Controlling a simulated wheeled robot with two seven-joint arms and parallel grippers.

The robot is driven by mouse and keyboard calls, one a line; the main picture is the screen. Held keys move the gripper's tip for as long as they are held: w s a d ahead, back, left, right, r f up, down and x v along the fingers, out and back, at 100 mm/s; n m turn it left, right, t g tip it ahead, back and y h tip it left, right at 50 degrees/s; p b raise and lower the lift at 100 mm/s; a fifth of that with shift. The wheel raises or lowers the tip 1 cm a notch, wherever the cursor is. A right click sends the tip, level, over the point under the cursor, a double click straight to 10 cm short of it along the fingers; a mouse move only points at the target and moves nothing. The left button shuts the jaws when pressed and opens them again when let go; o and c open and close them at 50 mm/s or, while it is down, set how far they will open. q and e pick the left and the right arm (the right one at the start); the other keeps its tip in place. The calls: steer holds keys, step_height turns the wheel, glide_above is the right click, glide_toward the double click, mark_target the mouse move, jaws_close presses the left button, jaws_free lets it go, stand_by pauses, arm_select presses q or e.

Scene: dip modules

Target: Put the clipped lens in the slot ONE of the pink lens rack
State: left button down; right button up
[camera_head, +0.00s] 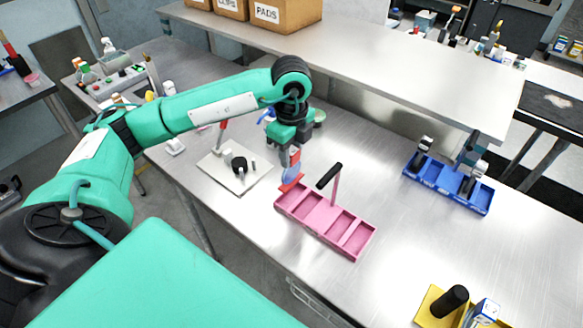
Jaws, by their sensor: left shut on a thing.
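The pink lens rack (312,219) lies on the metal bench with several compartments in a row. A pink post with a black handle (330,176) rises from it. My left gripper (291,157) points down and is shut on the clipped lens (291,173), a bluish clear disc with red parts. The lens is at the rack's far left end, above or close to its end compartment. I cannot tell whether it touches the rack. The slot labels are not readable. My right gripper is not in view.
A white mat (241,182) with a black cylinder and small parts lies left of the rack. A blue rack (426,177) with upright items stands at the right. A yellow tray (427,304) is at the front right. A raised shelf (400,65) runs along the back.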

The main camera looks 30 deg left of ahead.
mark_target(291, 181)
arm_select(q)
steer(key=shift+f, duration=1.45)
step_height(291, 181, down, 3)
steer(key=shift+f+p, duration=0.2)
steer(key=shift+p, duration=0.5)
steer(key=shift+f, duration=0.25)
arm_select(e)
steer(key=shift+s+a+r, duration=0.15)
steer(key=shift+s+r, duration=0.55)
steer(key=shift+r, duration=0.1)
arm_select(q)
steer(key=shift+f, duration=0.2)
steer(key=c, duration=1)
jaws_free()
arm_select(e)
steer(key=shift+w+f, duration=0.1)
